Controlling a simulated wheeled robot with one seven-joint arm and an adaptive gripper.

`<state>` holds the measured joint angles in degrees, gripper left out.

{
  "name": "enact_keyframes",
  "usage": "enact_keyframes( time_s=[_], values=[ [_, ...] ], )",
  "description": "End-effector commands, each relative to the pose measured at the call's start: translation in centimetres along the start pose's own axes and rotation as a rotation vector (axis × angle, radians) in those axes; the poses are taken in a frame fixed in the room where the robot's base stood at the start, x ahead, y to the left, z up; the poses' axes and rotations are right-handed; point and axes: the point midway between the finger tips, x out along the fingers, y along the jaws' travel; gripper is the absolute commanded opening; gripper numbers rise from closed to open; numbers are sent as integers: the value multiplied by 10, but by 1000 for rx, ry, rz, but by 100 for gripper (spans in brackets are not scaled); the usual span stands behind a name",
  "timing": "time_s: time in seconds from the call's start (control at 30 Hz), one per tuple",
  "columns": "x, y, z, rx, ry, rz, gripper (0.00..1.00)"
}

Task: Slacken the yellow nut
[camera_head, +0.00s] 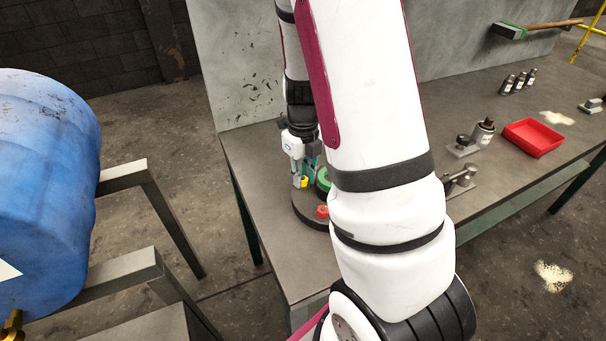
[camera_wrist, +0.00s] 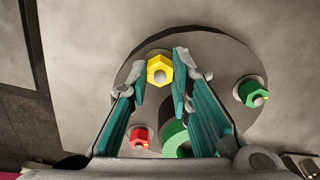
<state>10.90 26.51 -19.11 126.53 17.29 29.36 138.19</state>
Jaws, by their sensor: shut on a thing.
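The yellow nut (camera_wrist: 159,70) sits on a stud near the far rim of a round dark plate (camera_wrist: 220,62) in the wrist view. My gripper (camera_wrist: 159,76) has a finger on each side of the nut and is shut on it. In the head view the yellow nut (camera_head: 304,182) shows low beside my gripper (camera_head: 303,178), with the plate (camera_head: 305,212) under it. My arm hides much of the plate there.
A red nut (camera_wrist: 140,136) and a green nut (camera_wrist: 252,93) sit on the same plate, around a green central ring (camera_wrist: 176,138). A blue barrel (camera_head: 45,190) is at left.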

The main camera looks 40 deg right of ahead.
Motion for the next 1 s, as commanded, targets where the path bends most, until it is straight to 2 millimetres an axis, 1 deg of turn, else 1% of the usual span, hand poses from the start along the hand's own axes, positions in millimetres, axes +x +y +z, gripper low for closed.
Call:
enact_keyframes(
  time_s=[0.17,0.37,1.0],
  values=[
    [0,0,0,-41,0,0,0],
    [0,0,0,-156,0,-1,0],
    [0,0,1,-749,-2,-1,0]
  ],
)
